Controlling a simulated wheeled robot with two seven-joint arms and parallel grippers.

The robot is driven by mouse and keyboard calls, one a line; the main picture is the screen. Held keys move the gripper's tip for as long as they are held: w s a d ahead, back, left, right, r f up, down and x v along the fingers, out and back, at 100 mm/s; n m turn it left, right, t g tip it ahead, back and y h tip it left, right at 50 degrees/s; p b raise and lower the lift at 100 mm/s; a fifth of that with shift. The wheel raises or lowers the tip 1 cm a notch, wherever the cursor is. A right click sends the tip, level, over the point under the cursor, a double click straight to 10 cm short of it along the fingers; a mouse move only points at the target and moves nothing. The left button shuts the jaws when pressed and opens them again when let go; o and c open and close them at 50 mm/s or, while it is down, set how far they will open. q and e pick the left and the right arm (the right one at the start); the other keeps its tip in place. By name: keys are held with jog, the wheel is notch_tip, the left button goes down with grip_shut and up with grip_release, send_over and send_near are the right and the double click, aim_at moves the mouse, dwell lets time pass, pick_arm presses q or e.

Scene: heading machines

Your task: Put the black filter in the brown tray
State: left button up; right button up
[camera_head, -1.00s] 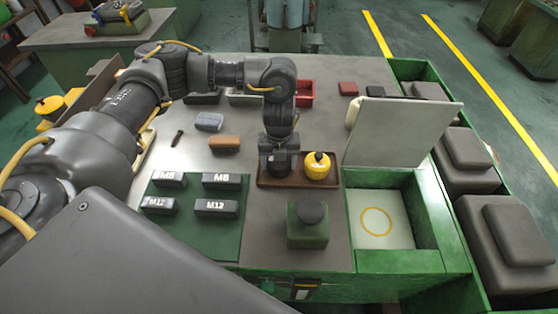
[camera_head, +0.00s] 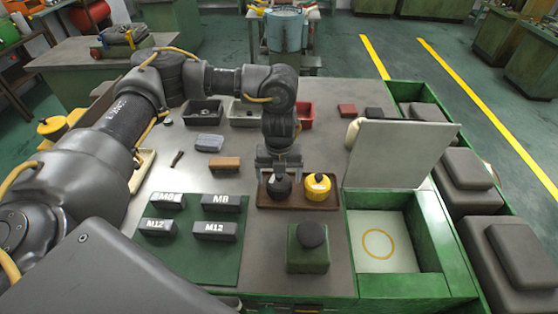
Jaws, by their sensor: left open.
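The black filter (camera_head: 279,187) stands upright in the left half of the brown tray (camera_head: 309,206). A yellow filter (camera_head: 317,187) with a dark top stands beside it in the tray's right half. My left gripper (camera_head: 280,171) is open directly above the black filter, with its fingers pointing down and spread at either side of the filter's top. I cannot tell whether the fingers touch it. My right gripper is out of view.
A green block with a black knob (camera_head: 309,250) stands in front of the tray. A green mat (camera_head: 190,239) with labelled grey blocks lies to the left. An open green box (camera_head: 385,261) with a raised lid (camera_head: 398,153) is to the right. Small bins line the back.

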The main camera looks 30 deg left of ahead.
pick_arm(q)
notch_tip(320, 180, up, 8)
jog(key=shift+r+b, duration=0.25)
jog(key=shift+b, duration=0.4)
